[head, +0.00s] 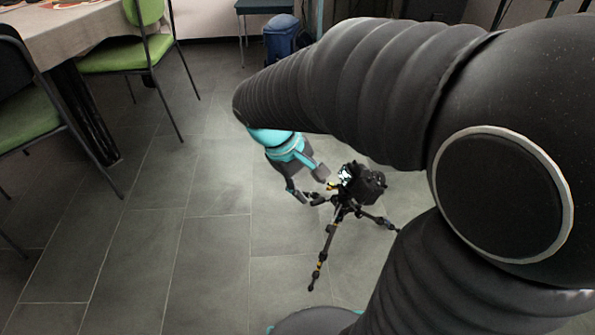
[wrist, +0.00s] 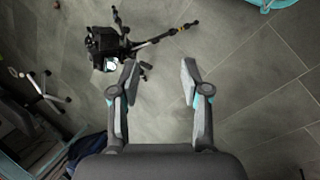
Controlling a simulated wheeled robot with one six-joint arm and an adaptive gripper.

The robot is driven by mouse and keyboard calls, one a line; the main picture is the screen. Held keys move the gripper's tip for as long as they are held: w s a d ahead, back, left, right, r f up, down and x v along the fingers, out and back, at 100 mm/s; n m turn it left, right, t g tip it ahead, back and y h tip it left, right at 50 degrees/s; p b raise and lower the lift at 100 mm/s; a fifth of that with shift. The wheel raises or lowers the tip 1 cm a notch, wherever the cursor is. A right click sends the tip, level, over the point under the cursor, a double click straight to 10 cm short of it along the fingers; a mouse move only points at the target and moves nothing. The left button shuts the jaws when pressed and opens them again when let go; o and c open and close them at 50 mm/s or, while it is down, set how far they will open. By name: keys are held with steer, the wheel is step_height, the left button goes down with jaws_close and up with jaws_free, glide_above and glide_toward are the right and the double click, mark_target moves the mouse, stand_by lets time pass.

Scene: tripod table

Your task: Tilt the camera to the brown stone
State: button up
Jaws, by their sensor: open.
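A black camera (head: 368,185) sits on a small black tripod (head: 328,243) with splayed legs on the grey tiled floor. In the wrist view the camera (wrist: 102,48) is at the upper left, with a tripod leg (wrist: 160,40) stretching right. My gripper (head: 312,186) is just left of the camera in the head view, its fingers apart. In the wrist view my gripper (wrist: 160,68) is open, with no object held between the fingers. The left fingertip appears close to a small dark tripod part; I cannot tell whether they touch. I cannot make out a brown stone in either view.
A cloth-covered table (head: 70,35) and green chairs (head: 125,55) stand at the left. The tiled floor (head: 130,240) between the chairs and the tripod is clear. My arm covers much of the right side.

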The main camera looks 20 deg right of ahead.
steer(key=w+f+n+g+h+b, duration=0.25)
steer(key=w+f+n+h, duration=0.45)
steer(key=w+f, duration=0.7)
steer(key=n+t+h+b, duration=0.1)
steer(key=n+t+h, duration=0.3)
steer(key=n+h, duration=0.25)
glide_toward(317, 200)
steer(key=shift+m, duration=0.35)
steer(key=d, duration=0.6)
steer(key=d+f, duration=0.1)
steer(key=d, duration=0.2)
steer(key=shift+w+d, duration=0.2)
steer(key=shift+d, duration=0.2)
jaws_close()
steer(key=shift+f, duration=0.1)
